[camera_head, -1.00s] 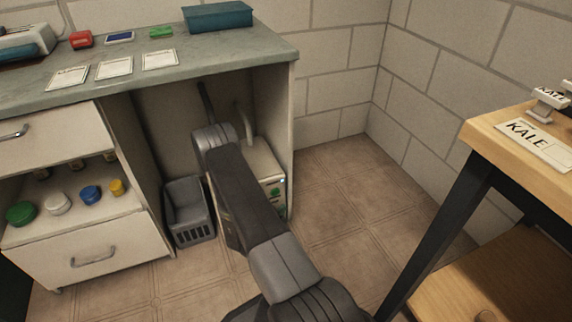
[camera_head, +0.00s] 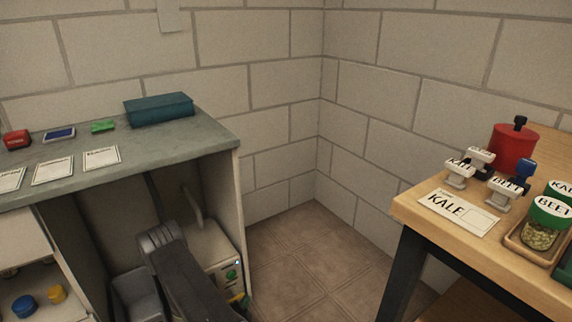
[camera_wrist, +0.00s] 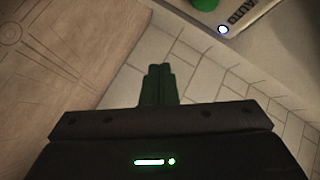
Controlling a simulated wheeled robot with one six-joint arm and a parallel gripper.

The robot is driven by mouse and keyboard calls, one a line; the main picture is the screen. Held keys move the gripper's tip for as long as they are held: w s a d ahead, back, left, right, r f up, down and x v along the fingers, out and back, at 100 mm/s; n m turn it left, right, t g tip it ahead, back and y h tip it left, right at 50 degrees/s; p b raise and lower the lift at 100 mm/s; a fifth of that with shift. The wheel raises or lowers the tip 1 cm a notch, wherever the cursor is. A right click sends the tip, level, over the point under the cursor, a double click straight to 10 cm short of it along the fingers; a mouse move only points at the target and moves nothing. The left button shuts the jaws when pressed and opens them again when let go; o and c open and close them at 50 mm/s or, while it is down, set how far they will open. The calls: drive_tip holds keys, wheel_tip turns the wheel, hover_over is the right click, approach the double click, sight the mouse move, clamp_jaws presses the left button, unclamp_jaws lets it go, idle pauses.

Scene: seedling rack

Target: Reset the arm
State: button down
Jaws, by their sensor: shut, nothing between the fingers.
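My gripper (camera_wrist: 159,70) shows in the wrist view as two dark green fingers pressed together, shut and empty. It points past a tiled floor. In the head view my dark grey arm reaches up from the bottom edge, in front of the open bay under the grey-green counter (camera_head: 175,152). My fingertips cannot be made out there. A white machine (camera_head: 212,245) with a green button stands in that bay, partly behind my arm.
A wooden table (camera_head: 408,208) at the right holds a KALE card (camera_head: 458,213), small stamps, a red pot (camera_head: 514,148) and green-lidded jars. A teal box (camera_head: 158,109) and cards lie on the counter. A grey basket (camera_head: 135,295) is below. Floor between counter and table is clear.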

idle(0.3)
drive_tip(key=w+a, duration=0.2)
drive_tip(key=w, duration=0.1)
drive_tip(key=w+a, duration=0.1)
drive_tip(key=shift+w+a+r, duration=0.15)
drive_tip(key=shift+w+r, duration=0.15)
drive_tip(key=shift+w, duration=0.1)
idle(0.4)
